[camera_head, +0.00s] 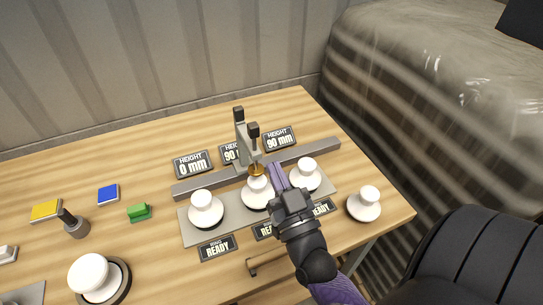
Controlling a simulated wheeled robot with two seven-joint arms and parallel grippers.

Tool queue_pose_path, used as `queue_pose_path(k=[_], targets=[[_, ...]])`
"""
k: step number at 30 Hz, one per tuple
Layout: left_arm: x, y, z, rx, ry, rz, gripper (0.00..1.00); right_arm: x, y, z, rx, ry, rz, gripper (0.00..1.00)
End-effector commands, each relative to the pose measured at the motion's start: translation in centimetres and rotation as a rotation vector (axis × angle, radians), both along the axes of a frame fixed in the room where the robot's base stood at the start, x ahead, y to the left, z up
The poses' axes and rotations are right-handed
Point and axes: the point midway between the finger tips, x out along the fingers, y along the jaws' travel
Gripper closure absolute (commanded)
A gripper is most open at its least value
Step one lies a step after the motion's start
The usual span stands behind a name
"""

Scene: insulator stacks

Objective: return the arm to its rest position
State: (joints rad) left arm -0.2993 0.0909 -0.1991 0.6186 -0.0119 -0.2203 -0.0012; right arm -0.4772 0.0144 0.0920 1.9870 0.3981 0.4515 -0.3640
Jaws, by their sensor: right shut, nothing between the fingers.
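My right gripper (277,176) is over the right-middle of the wooden table, its purple fingers shut and empty. The fingertips are beside the middle white insulator (256,192) on the grey plate (231,212); I cannot tell whether they touch it. My right arm comes in from the bottom and covers part of the plate's front edge. A gold-coloured piece (256,169) is on top of the middle insulator, below a grey upright gauge (243,135). My left gripper is not in view.
White insulators stand left (205,208) and right (306,175) on the plate, and another (364,204) near the table's right end. Height displays (193,164) stand behind a grey rail (325,150). Yellow (46,210), blue (108,194) and green (139,212) items lie left.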

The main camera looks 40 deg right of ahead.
Motion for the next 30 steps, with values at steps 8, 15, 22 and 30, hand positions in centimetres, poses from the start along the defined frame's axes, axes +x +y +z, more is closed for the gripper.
queue_pose_path(k=[8,15,22,30], targets=[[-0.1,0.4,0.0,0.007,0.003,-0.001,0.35,0.0,0.0,0.1,0.000,-0.001,0.000,1.00],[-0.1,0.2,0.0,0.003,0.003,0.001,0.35,1.1,2.7,-1.8,0.008,0.203,0.138,1.00],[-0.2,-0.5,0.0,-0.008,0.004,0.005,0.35,-1.8,8.1,-8.7,0.014,0.886,0.373,1.00],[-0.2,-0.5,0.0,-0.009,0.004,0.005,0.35,-9.3,8.2,-11.8,0.021,1.434,0.341,1.00]])
